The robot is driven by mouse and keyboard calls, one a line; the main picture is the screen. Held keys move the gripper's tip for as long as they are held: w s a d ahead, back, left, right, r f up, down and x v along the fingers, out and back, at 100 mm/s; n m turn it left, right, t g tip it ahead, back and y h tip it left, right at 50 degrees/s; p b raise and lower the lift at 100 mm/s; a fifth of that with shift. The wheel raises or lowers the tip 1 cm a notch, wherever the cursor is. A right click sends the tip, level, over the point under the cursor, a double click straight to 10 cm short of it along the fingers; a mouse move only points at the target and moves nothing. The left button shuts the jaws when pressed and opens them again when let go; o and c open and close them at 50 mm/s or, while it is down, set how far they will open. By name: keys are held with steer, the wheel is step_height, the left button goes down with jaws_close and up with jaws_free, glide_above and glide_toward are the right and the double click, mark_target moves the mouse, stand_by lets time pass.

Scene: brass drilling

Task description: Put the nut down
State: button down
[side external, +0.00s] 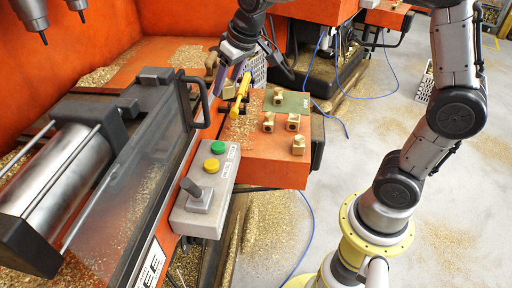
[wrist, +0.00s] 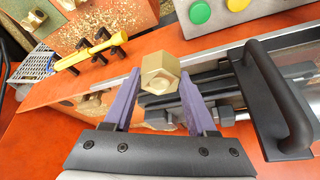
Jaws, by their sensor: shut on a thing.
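A brass nut (wrist: 158,72) with hexagonal flats sits between the tips of the two purple fingers of my gripper (wrist: 160,84) in the wrist view. My gripper is shut on it. Behind the nut are dark metal jaw-like parts of the machine (wrist: 218,85); whether the nut touches them I cannot tell. In the side external view my gripper (side external: 217,82) is low over the machine, between the black handle and a yellow tool. The held nut is hard to make out there.
A black bar handle (wrist: 282,100) rises close to the right of my gripper. A yellow-handled tool (side external: 241,92) lies beside it. Several brass pieces (side external: 293,122) stand on the orange table around a green pad (side external: 300,103). A control box (side external: 205,190) has green and yellow buttons.

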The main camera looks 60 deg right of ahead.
steer(key=s+d+f+m, duration=0.1)
steer(key=s+d+f, duration=0.25)
steer(key=s, duration=0.25)
steer(key=s+d+f+m+h, duration=0.1)
steer(key=s+d+f, duration=0.1)
steer(key=s+f, duration=0.35)
steer(key=s+d+f+m, duration=0.2)
steer(key=s+f, duration=0.1)
steer(key=s, duration=0.3)
steer(key=shift+g+h, duration=0.3)
steer(key=w+d+f, duration=0.1)
steer(key=w+f, duration=0.2)
steer(key=w, duration=0.1)
steer(key=w+d+f, duration=0.2)
steer(key=w+f, duration=0.1)
steer(key=w+d+f, duration=0.2)
steer(key=w, duration=0.2)
steer(key=shift+w+f, duration=0.35)
steer(key=shift+f, duration=0.05)
steer(key=shift+w+d+f, duration=0.15)
steer(key=shift+w+f, duration=0.35)
steer(key=shift+f, duration=1.6)
steer(key=shift+f, duration=0.1)
steer(key=shift+c, duration=1)
jaws_free()
steer(key=shift+f, duration=0.1)
